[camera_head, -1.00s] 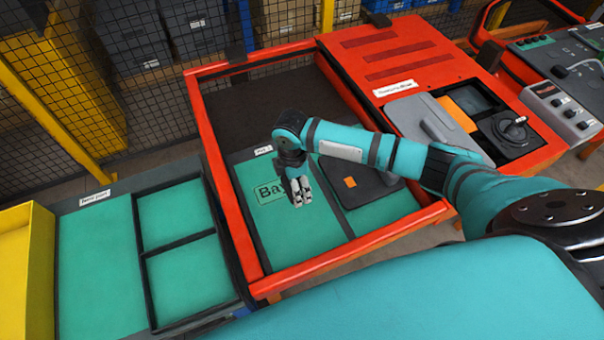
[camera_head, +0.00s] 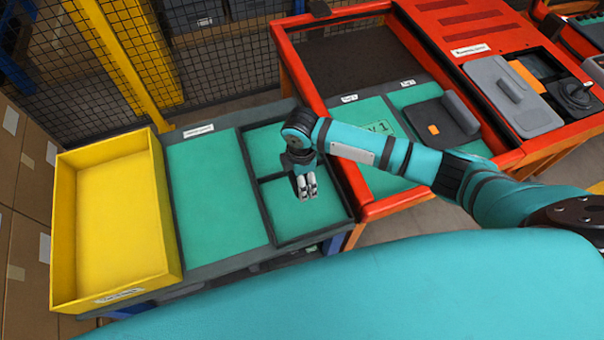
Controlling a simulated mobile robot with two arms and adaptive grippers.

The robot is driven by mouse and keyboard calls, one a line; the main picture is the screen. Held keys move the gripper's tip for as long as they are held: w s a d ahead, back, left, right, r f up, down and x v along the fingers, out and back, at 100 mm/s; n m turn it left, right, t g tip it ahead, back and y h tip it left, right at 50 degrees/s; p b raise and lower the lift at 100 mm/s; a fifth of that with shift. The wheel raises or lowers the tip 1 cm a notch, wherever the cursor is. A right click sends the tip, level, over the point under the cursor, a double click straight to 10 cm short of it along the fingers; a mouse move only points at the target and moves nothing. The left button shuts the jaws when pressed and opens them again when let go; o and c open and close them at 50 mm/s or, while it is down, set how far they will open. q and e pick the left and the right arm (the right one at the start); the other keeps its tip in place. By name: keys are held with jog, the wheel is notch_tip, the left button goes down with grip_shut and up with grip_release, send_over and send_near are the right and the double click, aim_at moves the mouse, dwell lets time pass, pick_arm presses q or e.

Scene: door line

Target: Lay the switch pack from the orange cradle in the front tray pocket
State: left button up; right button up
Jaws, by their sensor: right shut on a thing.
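My right gripper (camera_head: 307,188) is above the front pocket (camera_head: 285,218) of the dark-rimmed tray, pointing down. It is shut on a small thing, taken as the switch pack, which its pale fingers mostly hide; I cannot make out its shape. Whether it touches the pocket floor I cannot tell. The front pocket's visible green floor is bare. The rear pocket (camera_head: 262,146) is behind it, partly covered by my right wrist. An orange piece (camera_head: 523,73) on the red console may be the orange cradle; I cannot tell. My left gripper is not in view.
A yellow bin (camera_head: 168,222) stands at the left, beside an open green panel (camera_head: 212,195). The red-framed bay (camera_head: 368,208) lies right of the tray, with a dark plate (camera_head: 462,133) in it. A mesh fence (camera_head: 225,60) runs behind.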

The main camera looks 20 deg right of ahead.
jog(key=f, duration=0.1)
jog(key=d+f+b, duration=0.1)
jog(key=f, duration=0.1)
jog(key=shift+f, duration=0.15)
jog(key=b, duration=0.9)
send_over(303, 203)
notch_tip(303, 203, down, 8)
jog(key=shift+w+r, duration=0.1)
jog(key=shift+f, duration=0.4)
pick_arm(q)
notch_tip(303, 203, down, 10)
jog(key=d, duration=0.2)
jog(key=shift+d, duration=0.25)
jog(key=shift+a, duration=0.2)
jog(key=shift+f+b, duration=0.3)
jog(key=shift+b, duration=0.05)
pick_arm(e)
jog(key=shift+f, duration=0.55)
jog(key=o, duration=1.6)
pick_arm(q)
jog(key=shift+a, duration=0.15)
